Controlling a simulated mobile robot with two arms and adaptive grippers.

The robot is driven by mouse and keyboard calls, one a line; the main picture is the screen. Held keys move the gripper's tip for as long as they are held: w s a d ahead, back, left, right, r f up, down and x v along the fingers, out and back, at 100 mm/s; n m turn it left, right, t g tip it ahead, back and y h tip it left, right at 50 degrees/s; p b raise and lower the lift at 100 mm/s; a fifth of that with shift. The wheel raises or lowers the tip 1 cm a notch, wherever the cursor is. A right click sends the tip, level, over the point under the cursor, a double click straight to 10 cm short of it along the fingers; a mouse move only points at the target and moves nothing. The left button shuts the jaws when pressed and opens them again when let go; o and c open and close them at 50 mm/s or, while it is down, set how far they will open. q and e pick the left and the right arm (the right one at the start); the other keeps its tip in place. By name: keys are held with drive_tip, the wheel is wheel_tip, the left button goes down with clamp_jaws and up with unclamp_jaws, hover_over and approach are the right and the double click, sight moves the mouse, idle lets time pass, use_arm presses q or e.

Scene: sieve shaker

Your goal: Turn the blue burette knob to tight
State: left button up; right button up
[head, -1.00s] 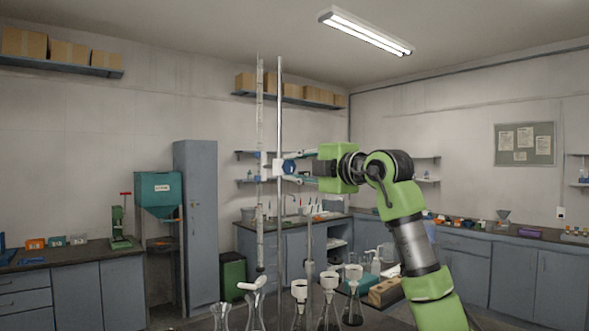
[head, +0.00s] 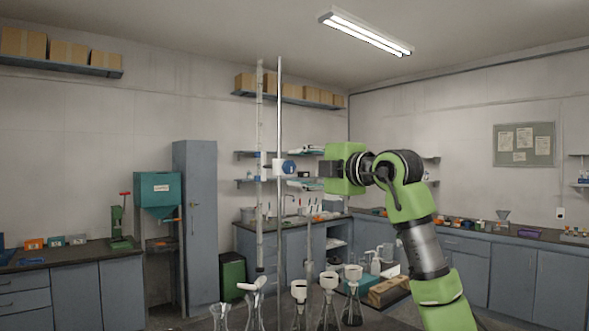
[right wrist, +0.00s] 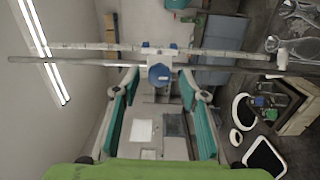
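The blue knob (head: 289,167) sits on the right end of a white clamp (head: 277,167) on the upright metal rod (head: 280,110). The clamp holds the tall glass burette (head: 259,110) upright, left of the rod. My right gripper (head: 292,167) is open and empty, its fingers spread wide above and below the knob, apart from it. In the right wrist view the knob (right wrist: 159,75) lies between the open fingers (right wrist: 158,80), with clear gaps on both sides. How tight the knob is cannot be seen. My left gripper is not in view.
Several flasks stand low in front, some with white funnels (head: 299,289). A white stopcock (head: 252,284) is at the burette's lower end. Air around the knob is clear.

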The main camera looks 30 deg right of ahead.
drive_tip(key=s, duration=1)
drive_tip(key=shift+s+d, duration=0.2)
drive_tip(key=shift+d, duration=0.25)
